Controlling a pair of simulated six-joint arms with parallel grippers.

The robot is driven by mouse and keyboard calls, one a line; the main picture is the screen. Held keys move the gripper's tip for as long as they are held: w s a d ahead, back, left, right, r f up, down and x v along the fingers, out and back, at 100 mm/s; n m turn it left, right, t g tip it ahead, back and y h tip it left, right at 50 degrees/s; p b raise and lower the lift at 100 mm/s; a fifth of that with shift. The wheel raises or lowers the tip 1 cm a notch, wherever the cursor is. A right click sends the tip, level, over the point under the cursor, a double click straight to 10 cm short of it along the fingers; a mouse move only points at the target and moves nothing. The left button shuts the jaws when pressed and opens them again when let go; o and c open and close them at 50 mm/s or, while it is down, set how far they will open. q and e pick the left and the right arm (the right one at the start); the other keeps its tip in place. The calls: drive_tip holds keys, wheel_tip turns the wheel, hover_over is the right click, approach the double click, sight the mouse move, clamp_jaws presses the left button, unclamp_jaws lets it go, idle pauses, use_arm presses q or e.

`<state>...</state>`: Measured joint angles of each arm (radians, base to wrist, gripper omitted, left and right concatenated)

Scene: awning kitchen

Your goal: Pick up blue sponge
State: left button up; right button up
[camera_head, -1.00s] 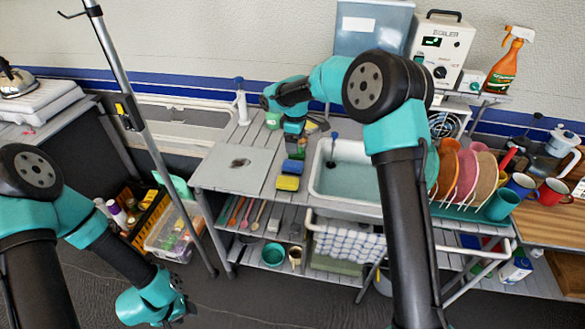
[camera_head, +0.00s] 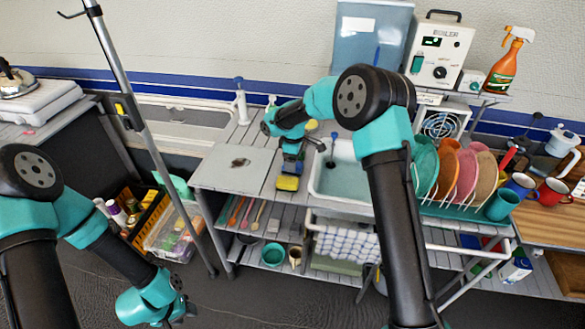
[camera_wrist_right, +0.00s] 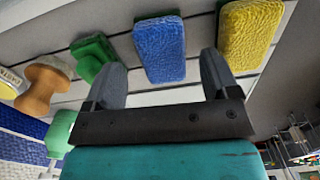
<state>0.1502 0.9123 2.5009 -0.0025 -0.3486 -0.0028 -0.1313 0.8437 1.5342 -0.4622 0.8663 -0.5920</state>
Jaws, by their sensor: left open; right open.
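The blue sponge (camera_wrist_right: 160,50) lies on the slatted counter and shows in the right wrist view, between and just beyond the open fingers. My right gripper (camera_wrist_right: 161,64) is open and empty, its fingers on either side of the sponge in that picture. In the head view my right gripper (camera_head: 291,160) is over the sponges and covers most of the blue one. My left gripper (camera_head: 180,312) is open and empty, low over the floor at the bottom left, far from the counter.
A yellow sponge (camera_wrist_right: 248,35) lies beside the blue one, with a green object (camera_wrist_right: 95,58) and a wooden-handled brush (camera_wrist_right: 42,85) on the other side. In the head view the sink (camera_head: 345,175) is right of the sponges, and a flat grey panel (camera_head: 238,168) is left.

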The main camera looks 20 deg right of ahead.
drive_tip(key=f, duration=0.3)
drive_tip(key=shift+a+f, duration=0.2)
drive_tip(key=c, duration=1)
drive_tip(key=shift+r, duration=0.15)
drive_tip(key=shift+r, duration=1.6)
drive_tip(key=s+a, duration=0.1)
drive_tip(key=s, duration=0.4)
drive_tip(key=s+a+r, duration=0.1)
drive_tip(key=s+a, duration=0.1)
drive_tip(key=s, duration=0.3)
drive_tip(key=s+a, duration=0.1)
drive_tip(key=s, duration=0.4)
drive_tip(key=shift+s+a+r, duration=0.2)
drive_tip(key=shift+r, duration=0.05)
